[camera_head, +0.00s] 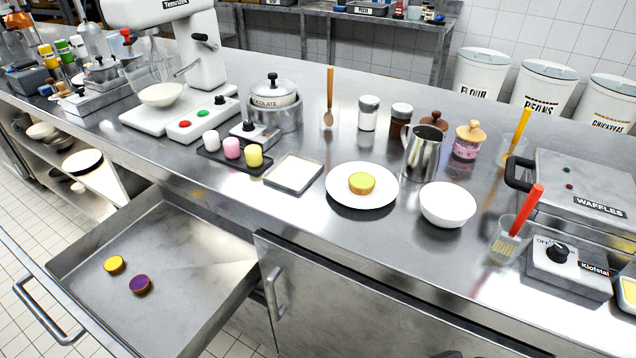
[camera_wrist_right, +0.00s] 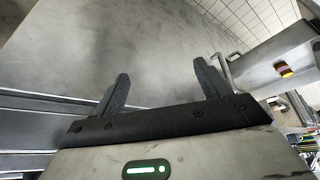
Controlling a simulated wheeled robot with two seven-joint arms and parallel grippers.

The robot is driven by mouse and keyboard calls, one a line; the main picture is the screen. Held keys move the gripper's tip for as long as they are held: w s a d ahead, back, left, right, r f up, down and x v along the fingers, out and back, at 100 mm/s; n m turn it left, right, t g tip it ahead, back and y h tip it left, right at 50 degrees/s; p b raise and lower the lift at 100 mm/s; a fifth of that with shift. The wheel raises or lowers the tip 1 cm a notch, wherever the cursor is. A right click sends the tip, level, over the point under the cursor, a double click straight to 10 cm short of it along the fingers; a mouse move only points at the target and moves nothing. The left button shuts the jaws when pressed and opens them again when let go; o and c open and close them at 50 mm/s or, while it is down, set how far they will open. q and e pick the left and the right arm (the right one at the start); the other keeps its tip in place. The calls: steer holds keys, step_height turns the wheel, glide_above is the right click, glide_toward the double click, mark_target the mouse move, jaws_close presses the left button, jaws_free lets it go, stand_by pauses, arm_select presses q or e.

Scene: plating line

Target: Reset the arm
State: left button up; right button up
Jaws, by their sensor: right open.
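My right gripper (camera_wrist_right: 158,86) shows in the right wrist view with its two dark fingers spread apart. It is open, with nothing between the fingers. A grey metal surface lies beyond the fingers. Neither of my arms shows in the head view, and my left gripper is not in view.
A white bowl (camera_head: 447,204) and a waffle maker (camera_head: 585,190) stand to the right.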

steer(key=w+a+f+t+y, duration=0.2)
steer(key=w+a+f+t, duration=0.1)
steer(key=f, duration=0.4)
steer(key=shift+w+a+n+t, duration=0.15)
steer(key=shift+a+n+t, duration=0.25)
steer(key=shift+t, duration=0.6)
